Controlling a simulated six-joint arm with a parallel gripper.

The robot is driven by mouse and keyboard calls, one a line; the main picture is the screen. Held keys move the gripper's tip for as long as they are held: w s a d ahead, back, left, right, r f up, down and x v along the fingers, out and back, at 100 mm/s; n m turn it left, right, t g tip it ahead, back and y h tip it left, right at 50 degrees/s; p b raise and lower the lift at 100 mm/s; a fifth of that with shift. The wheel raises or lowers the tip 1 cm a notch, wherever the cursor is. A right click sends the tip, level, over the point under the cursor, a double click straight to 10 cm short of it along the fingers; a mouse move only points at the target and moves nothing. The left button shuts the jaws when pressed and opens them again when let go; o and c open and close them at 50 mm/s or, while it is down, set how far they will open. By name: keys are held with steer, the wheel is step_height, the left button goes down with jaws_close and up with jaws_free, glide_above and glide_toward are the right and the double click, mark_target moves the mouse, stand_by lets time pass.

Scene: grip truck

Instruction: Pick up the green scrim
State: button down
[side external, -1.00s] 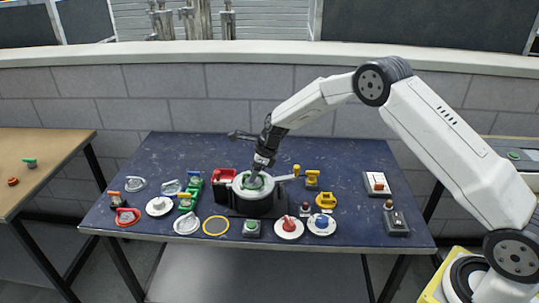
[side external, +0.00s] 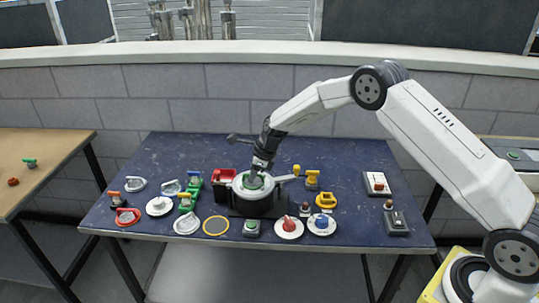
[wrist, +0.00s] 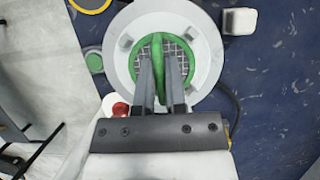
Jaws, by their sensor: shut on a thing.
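The green scrim (wrist: 182,48) is a round mesh disc with a green rim and a green upright grip across its middle. My gripper (wrist: 160,95) is shut on the scrim's green grip, with one finger on each side. In the side external view my gripper (side external: 256,178) points down into the white holder, and only a little green (side external: 247,184) shows around it. I cannot tell whether the scrim is lifted at all.
Several discs and coloured grips crowd the table's front left. The back of the blue table is clear.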

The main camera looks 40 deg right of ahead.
steer(key=shift+r, duration=0.1)
steer(key=shift+r, duration=0.8)
steer(key=s+r, duration=1.1)
steer(key=s, duration=0.3)
steer(key=shift+d, duration=0.15)
steer(key=shift+r, duration=0.1)
